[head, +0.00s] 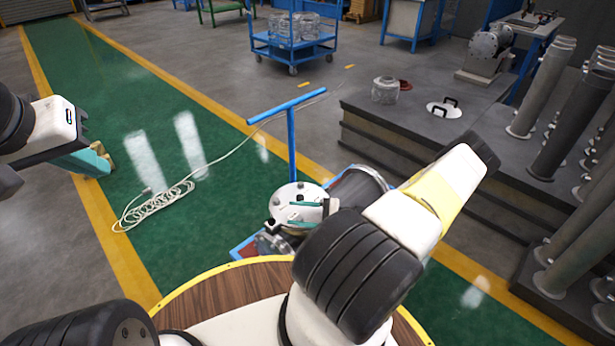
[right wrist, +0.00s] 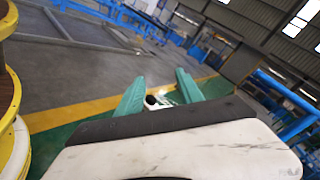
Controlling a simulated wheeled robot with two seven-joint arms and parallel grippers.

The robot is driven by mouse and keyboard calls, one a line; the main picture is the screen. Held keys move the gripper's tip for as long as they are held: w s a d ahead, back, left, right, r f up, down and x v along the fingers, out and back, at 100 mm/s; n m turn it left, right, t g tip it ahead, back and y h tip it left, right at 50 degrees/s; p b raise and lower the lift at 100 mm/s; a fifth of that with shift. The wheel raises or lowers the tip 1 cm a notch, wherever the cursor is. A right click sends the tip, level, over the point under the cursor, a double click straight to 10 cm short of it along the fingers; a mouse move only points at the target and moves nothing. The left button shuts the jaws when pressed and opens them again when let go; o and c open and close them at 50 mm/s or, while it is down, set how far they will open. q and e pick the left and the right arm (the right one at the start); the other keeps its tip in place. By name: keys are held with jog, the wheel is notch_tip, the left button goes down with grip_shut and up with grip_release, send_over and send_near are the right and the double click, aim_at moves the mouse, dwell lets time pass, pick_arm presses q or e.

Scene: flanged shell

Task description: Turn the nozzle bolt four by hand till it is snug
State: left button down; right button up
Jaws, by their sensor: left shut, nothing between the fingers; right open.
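The shell (head: 352,185) lies on a low blue-framed cart in front of me, largely hidden by my right arm. Its pale round nozzle flange (head: 288,195) faces up with several small dark bolts around it; I cannot tell which is bolt four. My right gripper (head: 308,212), with teal fingers, is open over the near right part of the flange. In the right wrist view a dark round bolt head (right wrist: 150,100) shows beside the left finger, partly hidden by my wrist; contact is unclear. My left gripper (head: 106,160) is shut and empty, far left of the shell, above the green floor.
The cart's blue T-handle (head: 291,110) rises just behind the flange. A coiled white cable (head: 155,205) lies on the green floor to the left. A dark stepped platform (head: 430,150) with tall pipes (head: 541,90) stands at the right.

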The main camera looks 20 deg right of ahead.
jog(key=s+d+f+n+g+h, duration=0.1)
jog(key=s+d+n+g+h, duration=0.1)
jog(key=n+g+h, duration=0.5)
jog(key=s+d+f+n+g, duration=0.2)
jog(key=n+g, duration=0.3)
jog(key=n, duration=0.7)
jog(key=w+d+r+n+t+h, duration=0.1)
jog(key=w+d+n+h, duration=0.1)
jog(key=w+d+n, duration=0.1)
jog(key=w+d+r+n+t+h, duration=0.1)
jog(key=w+d+r+n+h, duration=0.1)
jog(key=w, duration=0.3)
jog(key=w+d+r+n+h, duration=0.2)
jog(key=w+d+n+h, duration=0.2)
jog(key=shift+w+d+n+t, duration=0.3)
jog(key=shift+n+t, duration=0.1)
jog(key=shift+w+f, duration=0.1)
jog(key=shift+f, duration=0.15)
notch_tip(320, 180, down, 7)
jog(key=shift+c, duration=0.2)
grip_shut()
